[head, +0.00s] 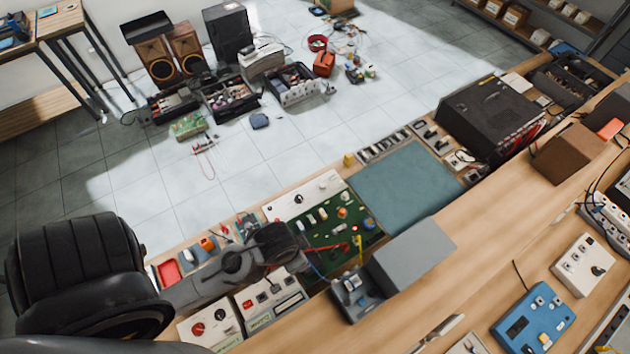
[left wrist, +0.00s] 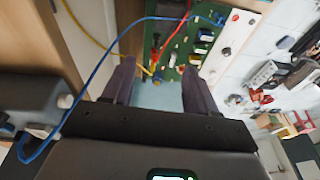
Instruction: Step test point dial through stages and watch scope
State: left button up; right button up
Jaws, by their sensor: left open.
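A green circuit board (head: 340,222) with several coloured parts lies on the bench. A white panel (head: 320,192) along its far edge carries a black knob (head: 299,198); in the left wrist view the knob (left wrist: 227,51) shows at upper right. My left gripper (head: 285,243) is beside the board's near left side in the head view. My right gripper is not in view.
Red, yellow and blue leads (left wrist: 92,75) cross near the left gripper. White boxes (head: 212,326) with knobs stand below the arm. A teal mat (head: 405,185) is clear.

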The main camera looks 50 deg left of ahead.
pick_arm(q)
jog(key=w+a+f, duration=0.1)
jog(key=a+f, duration=0.2)
jog(key=n+g+b, duration=0.2)
jog(key=n+b, duration=0.7)
jog(key=b, duration=0.5)
send_near(299, 197)
notch_tip(299, 197, down, 9)
jog(key=shift+a+r, duration=0.1)
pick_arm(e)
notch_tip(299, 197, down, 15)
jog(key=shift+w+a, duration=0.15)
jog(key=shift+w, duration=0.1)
